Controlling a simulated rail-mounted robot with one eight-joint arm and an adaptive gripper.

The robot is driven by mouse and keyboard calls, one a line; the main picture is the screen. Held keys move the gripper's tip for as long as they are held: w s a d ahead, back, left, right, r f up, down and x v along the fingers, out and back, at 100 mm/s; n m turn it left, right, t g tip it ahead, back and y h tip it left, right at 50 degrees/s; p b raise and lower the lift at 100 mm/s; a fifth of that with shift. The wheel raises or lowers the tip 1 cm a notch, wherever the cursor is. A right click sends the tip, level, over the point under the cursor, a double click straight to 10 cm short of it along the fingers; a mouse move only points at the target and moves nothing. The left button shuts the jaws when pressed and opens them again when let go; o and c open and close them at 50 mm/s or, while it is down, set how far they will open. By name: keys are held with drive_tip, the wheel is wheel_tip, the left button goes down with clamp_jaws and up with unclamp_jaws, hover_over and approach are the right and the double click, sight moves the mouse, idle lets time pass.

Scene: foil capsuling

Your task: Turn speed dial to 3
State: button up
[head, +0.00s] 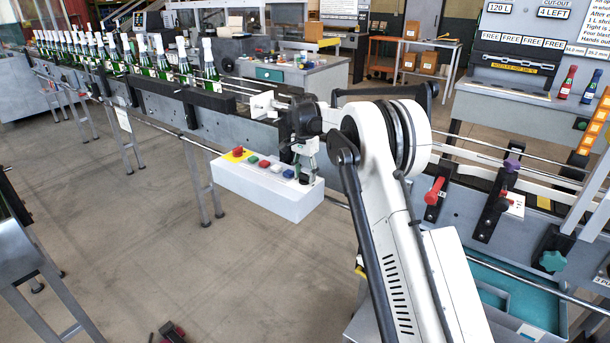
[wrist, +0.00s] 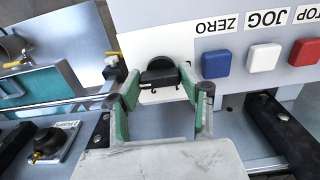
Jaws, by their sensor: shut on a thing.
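The speed dial (wrist: 159,72) is a black round knob with a raised bar, on a white plate of the control box. In the wrist view its bar lies roughly level across the picture; I cannot read any scale number. My gripper (wrist: 161,84) has its two green-padded fingers on either side of the bar, shut on the dial. In the head view my gripper (head: 303,172) is over the right end of the white control box (head: 262,191), and the dial there is mostly hidden by the fingers.
Next to the dial are a blue button (wrist: 216,64) labelled ZERO, a white JOG button (wrist: 263,57) and a red STOP button (wrist: 305,51). A conveyor with green bottles (head: 186,62) runs behind the box. The floor (head: 120,240) in front is open.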

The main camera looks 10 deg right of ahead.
sight(305, 174)
idle(0.4)
drive_tip(key=o, duration=1.1)
drive_tip(key=shift+o, duration=0.2)
wheel_tip(305, 174, up, 12)
